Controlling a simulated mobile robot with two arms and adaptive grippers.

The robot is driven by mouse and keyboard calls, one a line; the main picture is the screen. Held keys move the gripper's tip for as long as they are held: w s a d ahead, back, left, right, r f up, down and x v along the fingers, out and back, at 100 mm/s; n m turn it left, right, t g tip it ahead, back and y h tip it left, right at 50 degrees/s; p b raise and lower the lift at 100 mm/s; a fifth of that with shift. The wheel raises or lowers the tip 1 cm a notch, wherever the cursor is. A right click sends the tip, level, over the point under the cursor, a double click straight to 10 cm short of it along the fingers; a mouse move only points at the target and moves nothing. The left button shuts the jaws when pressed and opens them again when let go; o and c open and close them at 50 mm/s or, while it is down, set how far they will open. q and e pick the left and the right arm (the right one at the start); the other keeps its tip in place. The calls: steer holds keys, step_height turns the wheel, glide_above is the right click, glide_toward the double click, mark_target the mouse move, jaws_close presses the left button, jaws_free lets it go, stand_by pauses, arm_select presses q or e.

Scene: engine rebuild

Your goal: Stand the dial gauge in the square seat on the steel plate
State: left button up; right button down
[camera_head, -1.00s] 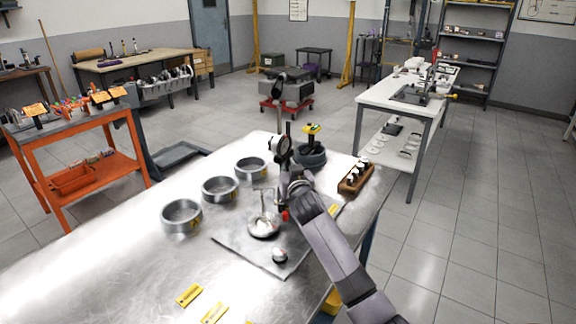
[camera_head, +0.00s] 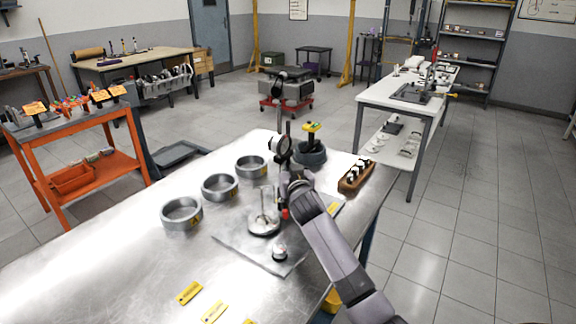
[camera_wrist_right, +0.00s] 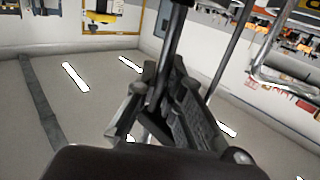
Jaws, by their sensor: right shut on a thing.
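The dial gauge (camera_head: 286,147) shows its round dial and dark upright post above my right gripper in the head view. My right gripper (camera_head: 285,190) is shut on the post, near the far right part of the steel plate. In the right wrist view the fingers (camera_wrist_right: 160,100) close around a dark rod (camera_wrist_right: 175,42), part of the gauge. The steel plate (camera_head: 240,245) lies flat on the metal table. I cannot make out the square seat or whether the gauge's foot touches the plate; my gripper and arm cover that area. My left gripper is out of view.
A piston-like part with an upright rod (camera_head: 264,226) and a small round part (camera_head: 279,252) stand on the plate. Three metal rings (camera_head: 181,213) stand to the left. A dark ring holder (camera_head: 310,156) and a wooden rack (camera_head: 355,178) stand behind. The table's near left is mostly clear.

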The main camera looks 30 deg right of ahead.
steer(key=shift+r, duration=0.2)
steer(key=c, duration=1.6)
jaws_free()
steer(key=shift+f, duration=0.1)
steer(key=shift+c, duration=0.2)
steer(key=shift+s+f, duration=0.1)
steer(key=shift+f, duration=0.25)
steer(key=v, duration=1.2)
steer(key=shift+r, duration=0.3)
